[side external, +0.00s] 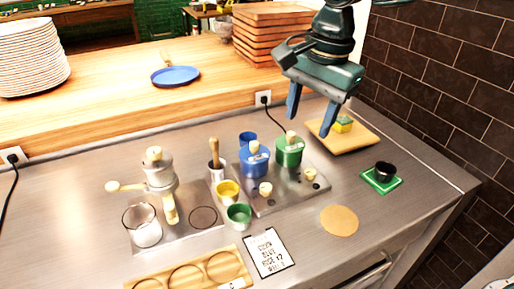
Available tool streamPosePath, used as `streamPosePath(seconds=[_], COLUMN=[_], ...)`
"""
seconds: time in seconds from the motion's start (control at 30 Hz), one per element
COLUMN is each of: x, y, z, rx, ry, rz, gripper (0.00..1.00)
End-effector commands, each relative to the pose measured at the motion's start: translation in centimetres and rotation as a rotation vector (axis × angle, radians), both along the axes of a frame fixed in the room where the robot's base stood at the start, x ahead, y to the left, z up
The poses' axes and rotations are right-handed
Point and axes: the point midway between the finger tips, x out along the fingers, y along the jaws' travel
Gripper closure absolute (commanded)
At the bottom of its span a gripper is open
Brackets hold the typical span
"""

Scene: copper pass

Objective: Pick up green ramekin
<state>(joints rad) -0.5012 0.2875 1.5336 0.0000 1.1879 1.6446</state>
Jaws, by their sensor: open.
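The green ramekin (238,216) stands upright on the steel counter, in front of the yellow ramekin (228,191) and left of the metal plate with the pots. It looks empty, and nothing covers it. My gripper (309,121) is open and empty, with two blue fingers pointing down. It hangs well above the counter, to the right of and behind the green ramekin, apart from everything.
A blue lidded pot (254,161) and a green lidded pot (289,150) stand between my gripper and the ramekin. A grinder-like device (160,175), glass jar (142,226), wooden tray (246,268) and printed card (269,252) are nearby. Bare counter surrounds the tan disc (340,221).

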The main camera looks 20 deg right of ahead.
Motion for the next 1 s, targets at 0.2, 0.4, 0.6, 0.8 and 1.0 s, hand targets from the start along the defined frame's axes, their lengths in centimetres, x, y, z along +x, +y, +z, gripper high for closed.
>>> streamPosePath(seconds=[0.2,0.4,0.6,0.8,1.0], x=[1.7,2.2,2.2,2.2,2.2], y=[5.8,10.3,12.6,13.0,12.9], z=[-3.4,-6.4,-8.2,-8.4,-9.1], rx=[-0.009,-0.025,-0.036,-0.038,-0.039], ry=[0.066,0.108,0.126,0.129,0.129], rz=[-0.175,-0.325,-0.411,-0.429,-0.427], gripper=[0.47,0.47,0.47,0.47,0.47])
